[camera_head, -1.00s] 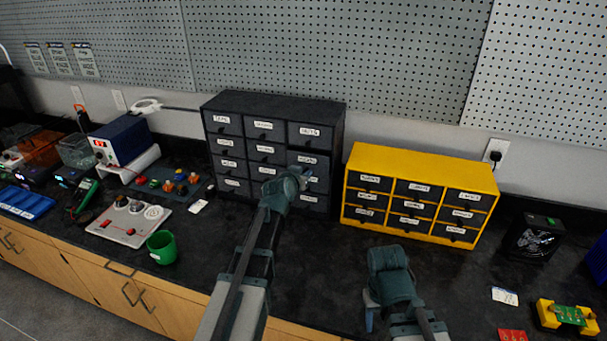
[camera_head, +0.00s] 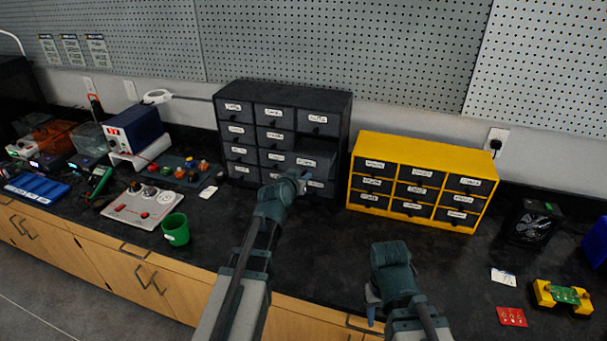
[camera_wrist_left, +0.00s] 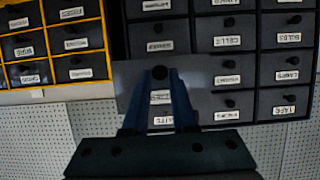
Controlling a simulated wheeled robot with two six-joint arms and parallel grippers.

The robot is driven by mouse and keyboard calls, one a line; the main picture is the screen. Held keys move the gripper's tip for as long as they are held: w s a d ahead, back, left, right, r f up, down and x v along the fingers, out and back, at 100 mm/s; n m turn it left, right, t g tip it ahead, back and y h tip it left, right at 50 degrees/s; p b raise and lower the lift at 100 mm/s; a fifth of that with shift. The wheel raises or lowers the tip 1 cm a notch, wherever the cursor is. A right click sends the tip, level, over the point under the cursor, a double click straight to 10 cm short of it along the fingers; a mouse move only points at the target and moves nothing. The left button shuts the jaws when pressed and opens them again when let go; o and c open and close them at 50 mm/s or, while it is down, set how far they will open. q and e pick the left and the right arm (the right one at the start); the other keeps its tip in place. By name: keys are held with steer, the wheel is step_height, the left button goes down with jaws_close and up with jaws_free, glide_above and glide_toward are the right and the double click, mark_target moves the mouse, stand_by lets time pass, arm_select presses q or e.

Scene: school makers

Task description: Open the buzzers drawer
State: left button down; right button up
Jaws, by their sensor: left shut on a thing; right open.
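The black drawer cabinet (camera_head: 243,122) stands against the back wall, with white labels on its drawers. A drawer (camera_head: 306,170) in its right column stands out from the front. In the left wrist view this drawer front (camera_wrist_left: 200,78) is nearest, and its label is partly covered and not readable. My left gripper (camera_head: 303,182) is shut on its dark knob (camera_wrist_left: 160,72), with the fingers on either side of it. My right gripper (camera_head: 371,303) is open and empty over the counter at the lower middle.
A yellow drawer cabinet (camera_head: 352,185) stands close to the right, its drawers shut. A green cup (camera_head: 176,229) and a grey board (camera_head: 141,207) sit to the left. A red card (camera_head: 511,316) and a yellow holder (camera_head: 543,294) lie far right. The counter before the yellow cabinet is clear.

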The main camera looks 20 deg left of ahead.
arm_select(q)
steer(key=shift+w, duration=0.1)
steer(key=c, duration=0.7)
jaws_free()
